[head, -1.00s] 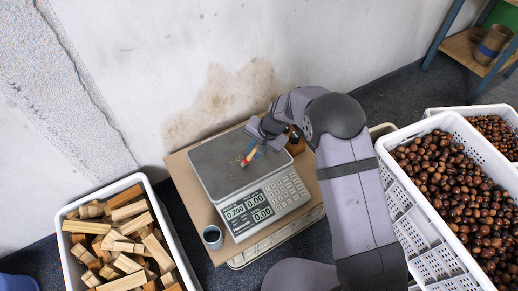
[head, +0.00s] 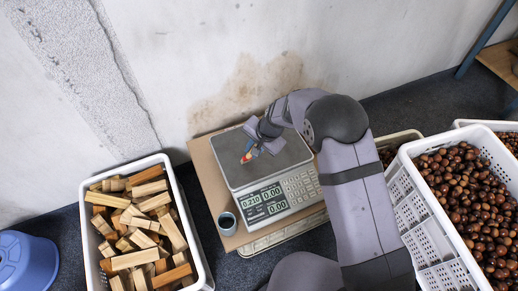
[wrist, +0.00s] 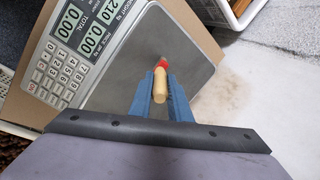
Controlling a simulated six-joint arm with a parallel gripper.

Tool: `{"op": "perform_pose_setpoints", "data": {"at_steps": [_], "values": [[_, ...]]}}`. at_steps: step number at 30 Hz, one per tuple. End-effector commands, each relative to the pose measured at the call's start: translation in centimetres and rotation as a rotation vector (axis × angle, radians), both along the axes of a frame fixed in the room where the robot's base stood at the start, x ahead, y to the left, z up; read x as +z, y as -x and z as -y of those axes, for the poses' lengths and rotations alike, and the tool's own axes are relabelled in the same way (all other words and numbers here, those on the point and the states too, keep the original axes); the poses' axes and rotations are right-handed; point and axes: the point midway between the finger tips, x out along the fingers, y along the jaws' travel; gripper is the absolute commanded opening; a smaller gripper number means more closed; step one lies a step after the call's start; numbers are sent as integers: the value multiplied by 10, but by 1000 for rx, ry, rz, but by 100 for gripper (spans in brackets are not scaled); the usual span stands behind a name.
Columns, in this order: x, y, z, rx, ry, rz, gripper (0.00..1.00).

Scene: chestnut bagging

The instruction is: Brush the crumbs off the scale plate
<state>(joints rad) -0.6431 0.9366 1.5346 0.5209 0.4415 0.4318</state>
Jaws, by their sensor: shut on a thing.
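The scale (head: 272,196) stands on a cardboard sheet, its grey metal plate (head: 233,172) facing up. Its left display reads 0.210. I cannot tell whether the brush touches the plate. Crumbs are too small to make out; my gripper hides part of the plate.
A small dark cup (head: 227,223) stands at the cardboard's (head: 199,160) front left. A white crate (head: 203,262) of wood blocks is at left, beside a blue tub (head: 26,262). White crates of chestnuts (head: 470,195) are at right. A stained wall (head: 245,92) rises behind.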

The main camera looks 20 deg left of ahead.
Motion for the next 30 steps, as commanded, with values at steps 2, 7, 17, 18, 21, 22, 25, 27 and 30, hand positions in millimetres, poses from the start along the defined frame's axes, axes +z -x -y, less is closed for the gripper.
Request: {"op": "perform_pose_setpoints", "data": {"at_steps": [2,7,17,18,21,22,25,27,30], "values": [[-1,-6,1,-3,2,-1,0],[-1,-17,13,-3,2,-1,0],[-1,-38,34,-3,1,0,0],[-1,-41,37,-3,1,0,0],[-1,-47,43,-3,1,-1,0],[-1,-49,45,-3,1,-1,0],[-1,-56,52,-3,1,0,0],[-1,-59,56,-2,2,-1,0],[-1,-67,63,-3,1,1,0]]}}
